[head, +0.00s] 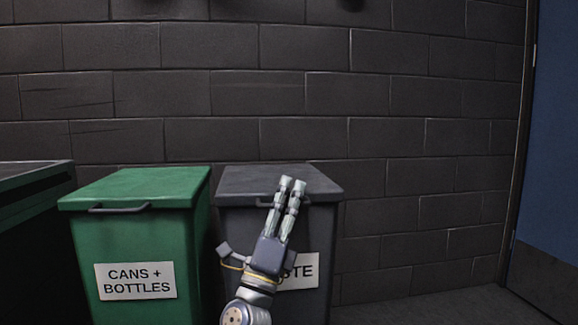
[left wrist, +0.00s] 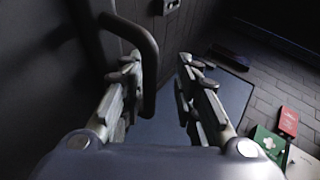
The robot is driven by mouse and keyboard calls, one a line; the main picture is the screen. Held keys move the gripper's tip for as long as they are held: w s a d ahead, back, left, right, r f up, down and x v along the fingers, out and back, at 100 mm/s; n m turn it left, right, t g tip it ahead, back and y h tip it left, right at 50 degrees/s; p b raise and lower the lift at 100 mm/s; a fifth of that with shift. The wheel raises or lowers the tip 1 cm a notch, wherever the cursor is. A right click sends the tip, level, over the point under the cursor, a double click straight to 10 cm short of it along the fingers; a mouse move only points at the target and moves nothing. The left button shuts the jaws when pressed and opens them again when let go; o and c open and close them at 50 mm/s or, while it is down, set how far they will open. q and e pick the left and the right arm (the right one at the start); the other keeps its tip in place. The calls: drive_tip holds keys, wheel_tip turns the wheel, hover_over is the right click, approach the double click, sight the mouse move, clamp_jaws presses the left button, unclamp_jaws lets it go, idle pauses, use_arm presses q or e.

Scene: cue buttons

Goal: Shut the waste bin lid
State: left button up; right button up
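The dark grey waste bin (head: 234,250) stands right of the green bin, its label partly hidden by my gripper so that only "STE" shows. Its lid (head: 240,180) looks down, lying flat across the top. My left gripper (head: 292,184) is in front of the bin, fingers pointing up over the lid's front edge and handle. In the left wrist view, my left gripper (left wrist: 160,60) is open with a gap between the fingers. A dark bar handle (left wrist: 149,60) runs by the inner side of the left finger; I cannot tell whether they touch. My right gripper is not in view.
The green "CANS + BOTTLES" bin (head: 80,240) stands close on the left, lid down. A dark container (head: 30,210) is at the far left. A brick wall (head: 420,150) is behind. Floor (head: 430,308) is clear at right, before a blue door (head: 560,150).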

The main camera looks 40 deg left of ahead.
use_arm(q)
drive_tip(key=shift+d+r, duration=0.15)
drive_tip(key=shift+r, duration=3.7)
drive_tip(key=w+a+f+b+v, duration=0.1)
drive_tip(key=v, duration=1.1)
drive_tip(key=shift+a+f+b, duration=0.3)
drive_tip(key=shift+a+b, duration=0.05)
drive_tip(key=shift+a, duration=0.1)
drive_tip(key=shift+w, duration=0.2)
